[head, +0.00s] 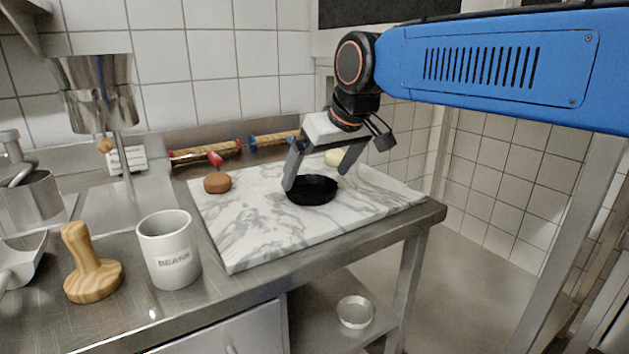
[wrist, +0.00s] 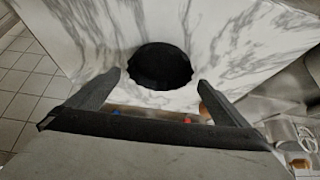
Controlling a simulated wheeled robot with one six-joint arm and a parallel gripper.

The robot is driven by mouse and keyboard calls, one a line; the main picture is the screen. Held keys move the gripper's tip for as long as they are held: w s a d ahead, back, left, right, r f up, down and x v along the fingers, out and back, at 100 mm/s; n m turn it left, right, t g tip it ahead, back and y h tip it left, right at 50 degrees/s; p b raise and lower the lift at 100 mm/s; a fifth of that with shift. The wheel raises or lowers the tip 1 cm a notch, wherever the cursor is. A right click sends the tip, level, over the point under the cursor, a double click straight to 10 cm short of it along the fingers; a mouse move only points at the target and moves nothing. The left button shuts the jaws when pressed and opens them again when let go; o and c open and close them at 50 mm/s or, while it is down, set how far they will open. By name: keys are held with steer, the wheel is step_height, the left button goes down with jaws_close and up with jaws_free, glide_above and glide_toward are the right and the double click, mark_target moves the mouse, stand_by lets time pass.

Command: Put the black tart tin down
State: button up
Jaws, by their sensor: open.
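The black tart tin (head: 313,191) sits upright on the white marble board (head: 245,240), right of its middle. In the wrist view the tin (wrist: 160,66) lies on the marble, just beyond and between my fingertips. My gripper (head: 318,180) is open above and around the tin, its fingers spread to either side. In the wrist view my gripper's fingers (wrist: 158,82) show a gap from the tin on both sides. In the head view the left finger overlaps the tin's left edge, so contact there is hard to judge.
The board's front is clear. A metal tin (head: 355,312) rests on the lower shelf.

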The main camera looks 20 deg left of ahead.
steer(key=v, duration=0.8)
steer(key=shift+r, duration=0.15)
steer(key=s+d+f+m+h, duration=0.15)
steer(key=d+f, duration=0.25)
steer(key=d, duration=0.5)
steer(key=d+f+m, duration=0.2)
steer(key=d+f, duration=0.2)
steer(key=d, duration=0.5)
steer(key=s+d+f+m+h, duration=0.15)
steer(key=d+f, duration=0.25)
steer(key=d, duration=0.6)
steer(key=s+d+f+m+h, duration=0.2)
steer(key=s+d+f+m, duration=0.3)
steer(key=s+d+f, duration=0.9)
step_height(320, 180, down, 4)
steer(key=d, duration=0.2)
steer(key=shift+d+t, duration=0.3)
steer(key=shift+s+a, duration=0.1)
